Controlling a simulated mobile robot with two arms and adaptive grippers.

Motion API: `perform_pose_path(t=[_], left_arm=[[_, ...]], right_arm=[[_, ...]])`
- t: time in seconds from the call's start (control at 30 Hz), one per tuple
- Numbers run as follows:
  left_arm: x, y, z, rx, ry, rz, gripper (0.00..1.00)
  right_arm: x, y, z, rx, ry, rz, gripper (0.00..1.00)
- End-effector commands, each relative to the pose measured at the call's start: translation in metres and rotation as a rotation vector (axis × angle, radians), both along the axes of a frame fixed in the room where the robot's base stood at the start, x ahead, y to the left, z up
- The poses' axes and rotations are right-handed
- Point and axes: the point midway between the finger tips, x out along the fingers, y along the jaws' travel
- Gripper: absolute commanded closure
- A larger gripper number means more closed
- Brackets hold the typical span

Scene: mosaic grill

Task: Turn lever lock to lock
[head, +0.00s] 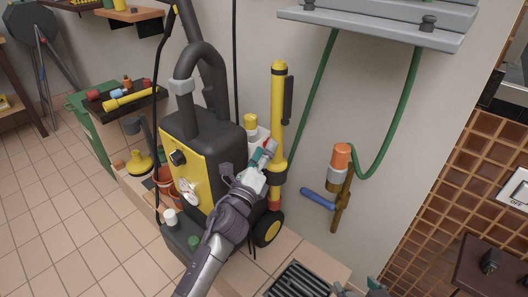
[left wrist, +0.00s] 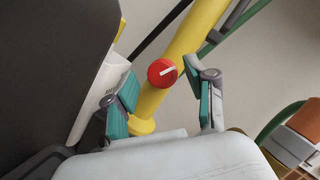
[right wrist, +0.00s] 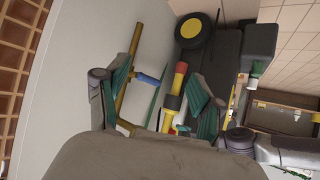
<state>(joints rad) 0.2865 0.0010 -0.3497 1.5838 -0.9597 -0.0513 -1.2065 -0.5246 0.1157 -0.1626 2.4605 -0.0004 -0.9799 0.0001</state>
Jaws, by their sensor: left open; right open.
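A red round knob (left wrist: 162,72) with a white mark sits on a yellow upright lance (left wrist: 188,55) in the left wrist view; the lance also shows in the head view (head: 279,110). My left gripper (head: 265,153) is open beside the lance, and the knob appears between its fingers; contact cannot be told. A blue lever handle (head: 317,198) points left from a brass wall pipe (head: 341,208). The lever also shows in the right wrist view (right wrist: 147,78). My right gripper (head: 362,289) is open, low in the head view, apart from the lever.
A black and yellow pressure washer (head: 200,160) stands left of the lance. A green hose (head: 405,115) runs to an orange connector (head: 341,157) above the pipe. A grey shelf (head: 380,22) juts out overhead. A black grate (head: 297,280) lies on the ledge below.

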Motion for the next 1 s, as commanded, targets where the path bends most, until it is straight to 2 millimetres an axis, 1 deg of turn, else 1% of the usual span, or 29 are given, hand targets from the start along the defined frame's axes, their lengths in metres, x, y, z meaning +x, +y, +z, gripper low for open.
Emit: perform_pose_path(t=[0.07, 0.17, 0.4, 0.57, 0.67, 0.77, 0.87, 0.97, 1.0], left_arm=[[0.0, 0.0, 0.0, 0.0, 0.0, 0.0, 0.44], [0.0, 0.0, 0.0, 0.0, 0.0, 0.0, 0.59], [0.0, 0.0, 0.0, 0.0, 0.0, 0.0, 0.99], [0.0, 0.0, 0.0, -0.002, 0.001, 0.0, 1.0], [-0.001, 0.0, 0.001, -0.007, 0.007, 0.0, 1.0], [0.0, 0.0, 0.001, -0.019, 0.018, 0.001, 1.0], [-0.001, 0.0, 0.002, -0.038, 0.035, 0.001, 1.0], [-0.001, 0.0, 0.003, -0.06, 0.056, 0.002, 1.0], [-0.001, 0.0, 0.004, -0.071, 0.067, 0.001, 1.0]], right_arm=[[0.0, 0.0, 0.0, 0.0, 0.0, 0.0, 0.32], [0.0, 0.0, 0.0, 0.0, 0.0, 0.0, 0.32], [0.0, 0.0, 0.0, 0.001, -0.001, 0.001, 0.32], [0.0, 0.0, 0.0, 0.0, 0.002, 0.001, 0.32], [-0.004, 0.0, -0.002, -0.005, 0.032, 0.0, 0.32], [-0.017, -0.005, -0.011, -0.022, 0.111, -0.006, 0.32], [-0.035, -0.012, -0.022, -0.046, 0.219, -0.015, 0.32], [-0.06, -0.021, -0.034, -0.077, 0.362, -0.026, 0.32], [-0.073, -0.025, -0.038, -0.091, 0.427, -0.031, 0.32]])
